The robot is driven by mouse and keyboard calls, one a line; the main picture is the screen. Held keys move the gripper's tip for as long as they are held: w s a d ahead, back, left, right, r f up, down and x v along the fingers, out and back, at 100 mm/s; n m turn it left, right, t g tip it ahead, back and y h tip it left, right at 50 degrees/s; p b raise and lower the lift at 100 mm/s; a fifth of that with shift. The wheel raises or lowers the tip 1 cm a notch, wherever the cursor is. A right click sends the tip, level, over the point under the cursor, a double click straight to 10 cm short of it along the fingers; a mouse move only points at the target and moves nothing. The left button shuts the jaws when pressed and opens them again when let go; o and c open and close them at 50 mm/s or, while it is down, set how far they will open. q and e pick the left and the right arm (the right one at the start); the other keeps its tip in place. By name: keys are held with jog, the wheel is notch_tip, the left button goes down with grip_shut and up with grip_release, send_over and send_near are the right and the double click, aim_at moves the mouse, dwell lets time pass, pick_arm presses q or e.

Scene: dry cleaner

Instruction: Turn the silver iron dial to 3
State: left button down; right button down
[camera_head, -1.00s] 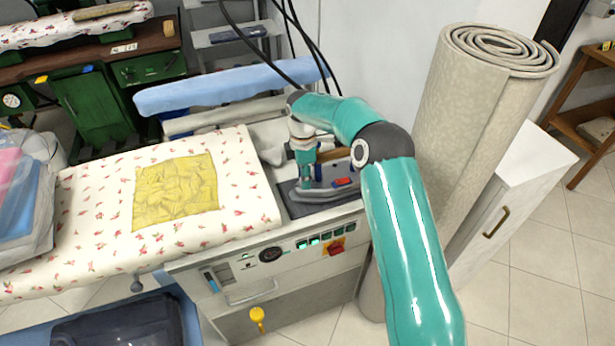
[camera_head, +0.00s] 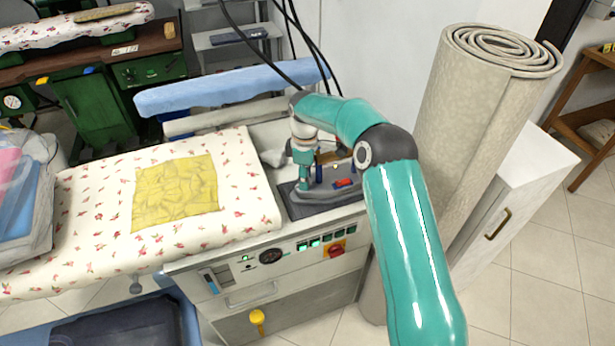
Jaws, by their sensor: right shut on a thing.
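The silver iron (camera_head: 330,193) rests on a dark pad (camera_head: 299,207) at the right end of the ironing station. It has a red part (camera_head: 344,183) on it. My teal right arm reaches over from the right and bends down to the iron. My right gripper (camera_head: 304,185) is at the left part of the iron, shut on what seems to be its dial. The fingertips, dial and any numbers on it are too small or hidden to read. My left gripper is not in view.
The flowered ironing board (camera_head: 100,215) with a folded yellow cloth (camera_head: 176,192) lies left of the iron. A rolled beige carpet (camera_head: 475,120) and white cabinet (camera_head: 520,190) stand close on the right. Black cables (camera_head: 291,35) hang behind the arm.

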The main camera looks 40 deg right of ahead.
jog(key=shift+a, duration=0.3)
jog(key=c, duration=0.8)
grip_release()
jog(key=shift+w, duration=0.1)
jog(key=shift+c, duration=0.2)
jog(key=shift+d, duration=0.1)
jog(key=shift+r, duration=0.55)
notch_tip(320, 180, up, 11)
jog(key=shift+w+d+f, duration=0.15)
jog(key=shift+w+d, duration=0.05)
